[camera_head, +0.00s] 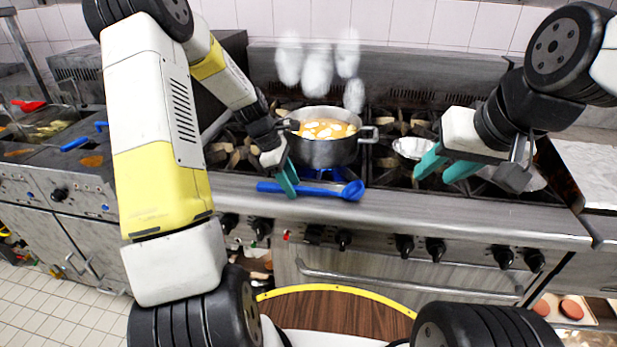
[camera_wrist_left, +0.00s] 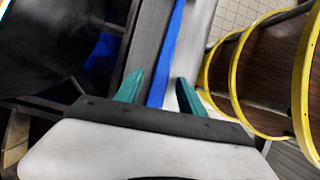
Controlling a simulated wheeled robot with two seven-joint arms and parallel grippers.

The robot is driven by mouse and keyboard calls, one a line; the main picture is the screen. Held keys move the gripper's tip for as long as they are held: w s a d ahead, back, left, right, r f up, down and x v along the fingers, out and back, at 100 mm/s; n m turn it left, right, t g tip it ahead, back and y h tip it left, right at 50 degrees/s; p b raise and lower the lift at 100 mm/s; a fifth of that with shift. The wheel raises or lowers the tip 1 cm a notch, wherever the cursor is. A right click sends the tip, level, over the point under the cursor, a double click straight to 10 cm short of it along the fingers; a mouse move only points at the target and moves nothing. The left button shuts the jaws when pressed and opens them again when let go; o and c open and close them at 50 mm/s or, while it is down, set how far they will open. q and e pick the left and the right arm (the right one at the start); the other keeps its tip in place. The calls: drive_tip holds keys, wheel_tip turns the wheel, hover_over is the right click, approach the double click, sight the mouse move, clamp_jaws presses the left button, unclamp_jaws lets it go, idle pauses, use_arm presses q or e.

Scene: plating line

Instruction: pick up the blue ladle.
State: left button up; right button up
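The blue ladle (camera_head: 322,190) lies along the front ledge of the stove, its bowl to the right and its handle to the left. My left gripper (camera_head: 287,180) is over the handle, fingers pointing down. In the left wrist view the two teal fingers (camera_wrist_left: 160,92) are apart, with the blue handle (camera_wrist_left: 170,45) running through the gap between them. I cannot tell whether they touch it. My right gripper (camera_head: 446,166) is open and empty over the right side of the stove, apart from the ladle.
A steaming pot (camera_head: 322,150) of yellow food with white pieces stands on the burner just behind the ladle. A small silver bowl (camera_head: 411,148) is near my right gripper. At the left is a griddle with another blue-handled tool (camera_head: 75,144). Control knobs line the stove front.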

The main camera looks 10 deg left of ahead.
use_arm(q)
clamp_jaws()
